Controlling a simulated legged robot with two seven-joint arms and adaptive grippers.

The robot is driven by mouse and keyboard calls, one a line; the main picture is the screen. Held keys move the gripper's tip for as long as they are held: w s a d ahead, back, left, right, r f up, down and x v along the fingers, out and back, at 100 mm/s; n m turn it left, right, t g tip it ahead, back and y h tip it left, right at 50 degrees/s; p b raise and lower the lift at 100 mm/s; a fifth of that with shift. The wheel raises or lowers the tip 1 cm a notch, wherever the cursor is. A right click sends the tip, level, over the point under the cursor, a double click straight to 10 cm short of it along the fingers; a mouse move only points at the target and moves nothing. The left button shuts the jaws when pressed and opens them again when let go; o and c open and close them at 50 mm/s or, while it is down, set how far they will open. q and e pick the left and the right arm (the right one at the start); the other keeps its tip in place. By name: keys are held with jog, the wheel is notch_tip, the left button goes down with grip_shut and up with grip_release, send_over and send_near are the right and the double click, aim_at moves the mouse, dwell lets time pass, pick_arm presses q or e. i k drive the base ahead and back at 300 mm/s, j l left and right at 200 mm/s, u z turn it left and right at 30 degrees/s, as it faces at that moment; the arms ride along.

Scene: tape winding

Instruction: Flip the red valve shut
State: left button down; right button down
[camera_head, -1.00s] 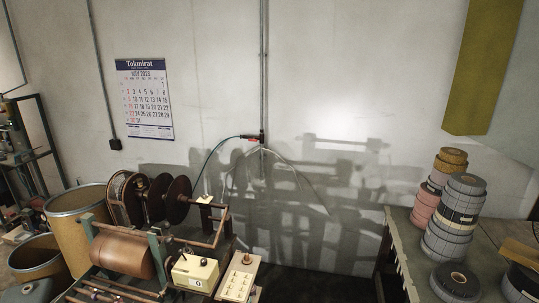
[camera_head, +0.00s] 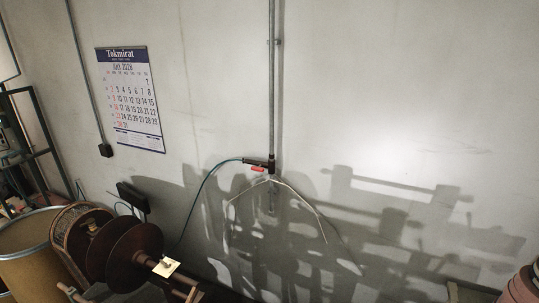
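Neither of my grippers is in the view, so nothing touches the valve.
A winding machine with dark brown discs (camera_head: 133,257) stands at the lower left, beside a large drum (camera_head: 22,254). A calendar (camera_head: 131,99) hangs on the wall. A reddish roll (camera_head: 522,286) shows at the lower right. The wall around the valve is clear, with shadows across it.

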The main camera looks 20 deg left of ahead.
aim_at(259, 170)
jog(key=i+l+u, duration=0.2)
jog(key=i+u, duration=0.25)
jog(key=i, duration=0.2)
jog(key=i+l+u, duration=0.45)
jog(key=i, duration=0.15)
jog(key=i+l+u, duration=0.45)
jog(key=i+l, duration=0.05)
jog(key=l, duration=0.1)
